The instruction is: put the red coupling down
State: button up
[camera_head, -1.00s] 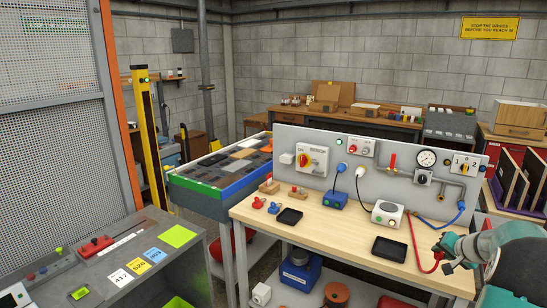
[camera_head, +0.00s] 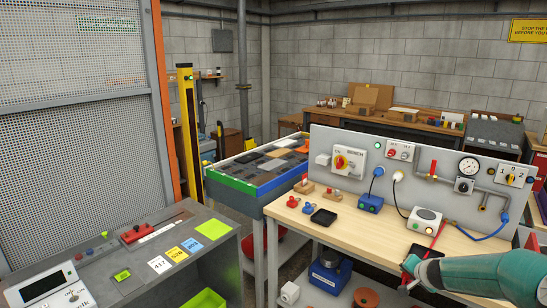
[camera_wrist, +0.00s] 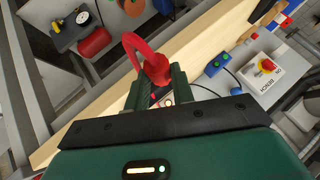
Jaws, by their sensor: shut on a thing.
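The red coupling (camera_wrist: 156,66) with its curved red hose is between the two green fingers of my gripper (camera_wrist: 160,84) in the wrist view. The red hose (camera_head: 437,235) rises from there toward the upright grey panel (camera_head: 437,172). The wooden bench top (camera_head: 365,240) lies under and behind the gripper. Whether the coupling touches anything below cannot be told.
A second black tray (camera_head: 323,217) and red and blue fittings (camera_head: 300,204) lie at the bench's left. The bench top between the trays is clear.

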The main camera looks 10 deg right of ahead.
jog(key=w+a+f+n+y, duration=0.1)
jog(key=a+f, duration=0.1)
jog(key=a, duration=1.1)
jog(key=w+a+f+n+y, duration=0.1)
jog(key=a+f, duration=0.2)
jog(key=a, duration=1)
jog(key=w+a+f+n, duration=0.1)
jog(key=w+a+f, duration=0.1)
jog(key=a, duration=1.1)
jog(key=s+f, duration=0.5)
jog(key=f, duration=0.1)
jog(key=shift+s+a+f, duration=0.15)
jog(key=shift+s+f, duration=0.05)
jog(key=shift+f, duration=0.05)
